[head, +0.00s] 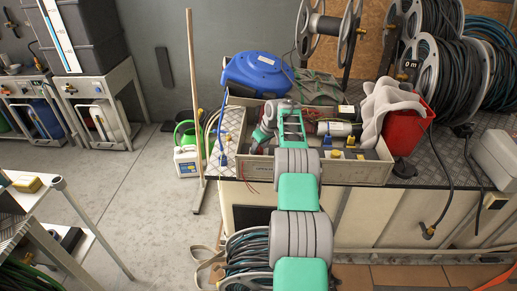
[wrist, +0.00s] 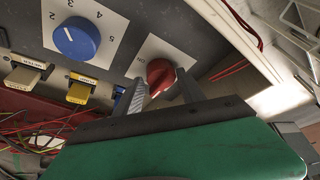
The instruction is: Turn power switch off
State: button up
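A red rotary switch knob (wrist: 159,76) shows in the wrist view on a pale square plate with an "ON" mark, set in a dark panel (wrist: 112,62). My gripper (wrist: 160,88) has one finger on each side of the knob, and the fingers are apart. I cannot tell whether either finger touches the knob. In the head view my gripper (head: 262,135) reaches down into a grey-beige crate (head: 345,172) on the workbench. The red knob is not clearly visible there.
In the wrist view a blue numbered dial (wrist: 76,37) sits left of the knob. Yellow connectors (wrist: 79,92) and thin red wires lie below it. A blue reel (head: 262,72), red bin (head: 408,130) and cable reels (head: 450,75) stand around the crate.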

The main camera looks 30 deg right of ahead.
jog(key=shift+o, duration=1.1)
jog(key=shift+f, duration=0.1)
jog(key=v, duration=0.7)
jog(key=shift+r+b, duration=0.3)
jog(key=shift+r, duration=0.1)
jog(key=shift+s, duration=0.15)
